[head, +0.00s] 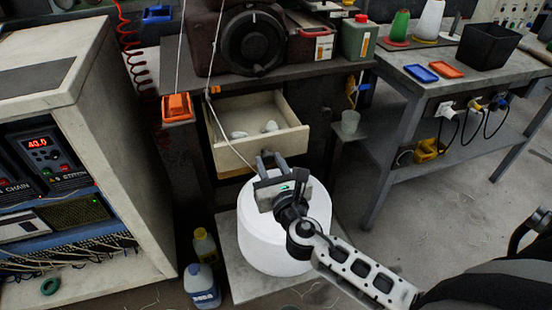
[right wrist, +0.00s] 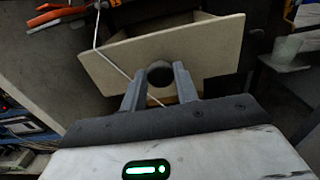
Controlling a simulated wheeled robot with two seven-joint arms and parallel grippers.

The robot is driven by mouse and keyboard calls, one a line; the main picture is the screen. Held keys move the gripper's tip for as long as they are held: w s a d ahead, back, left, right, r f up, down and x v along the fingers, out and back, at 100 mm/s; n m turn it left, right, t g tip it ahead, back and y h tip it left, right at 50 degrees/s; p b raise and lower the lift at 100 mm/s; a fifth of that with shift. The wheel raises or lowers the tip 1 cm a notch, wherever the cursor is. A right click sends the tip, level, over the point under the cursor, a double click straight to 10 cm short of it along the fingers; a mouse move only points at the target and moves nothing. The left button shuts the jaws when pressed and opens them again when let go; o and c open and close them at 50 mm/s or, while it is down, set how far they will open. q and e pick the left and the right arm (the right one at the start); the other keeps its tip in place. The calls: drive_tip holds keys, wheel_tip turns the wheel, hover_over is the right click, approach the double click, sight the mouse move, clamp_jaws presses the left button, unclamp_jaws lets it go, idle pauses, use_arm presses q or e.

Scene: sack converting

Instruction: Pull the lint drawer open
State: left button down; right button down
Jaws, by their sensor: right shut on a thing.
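The lint drawer (head: 262,149) is a pale box under the machine's bench. It stands pulled out, with its inside showing and a few whitish lint clumps (head: 269,127) lying in it. My right gripper (head: 270,158) is at the drawer's front panel. In the right wrist view its fingers are on both sides of a dark round knob (right wrist: 159,73) on the drawer front (right wrist: 210,50), shut on it. My left gripper is not in view.
A white drum (head: 270,245) stands on the floor just below the drawer and my right gripper. A thin cord (head: 220,128) hangs across the drawer's left side. An orange box (head: 177,108) hangs left of it. Bottles (head: 203,285) stand lower left. A side table (head: 450,85) stands right.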

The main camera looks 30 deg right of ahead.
drive_tip(key=c, duration=1.1)
unclamp_jaws()
drive_tip(key=shift+o, duration=0.2)
drive_tip(key=s+a+b, duration=0.1)
drive_tip(key=s+a, duration=0.2)
drive_tip(key=s, duration=1.2)
drive_tip(key=shift+s, duration=0.35)
